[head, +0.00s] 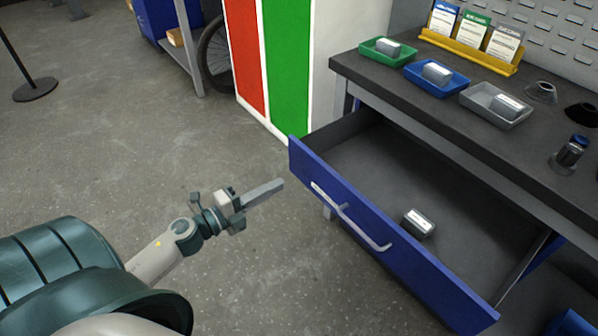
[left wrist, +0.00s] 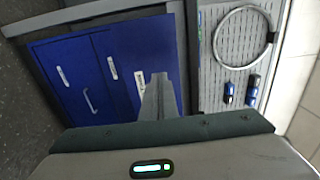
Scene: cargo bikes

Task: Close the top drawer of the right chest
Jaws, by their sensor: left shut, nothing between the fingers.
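The open drawer with a blue front (head: 385,235) and a pale bar handle (head: 350,215) juts out under the dark workbench in the head view. A small grey box with a white label (head: 418,223) lies inside it. My left gripper (head: 277,186) is shut and empty, left of the drawer front and apart from it, pointing toward its far end. In the left wrist view, its shut fingers (left wrist: 158,100) appear in front of blue panels (left wrist: 100,75) with pale handles. I cannot tell which panel is the drawer's front. My right gripper is not in view.
The workbench top (head: 400,105) holds a green tray (head: 375,53), a blue tray (head: 418,83), a grey tray (head: 480,100) and a small jar (head: 570,150). A red, green and white panel (head: 290,65) stands behind.

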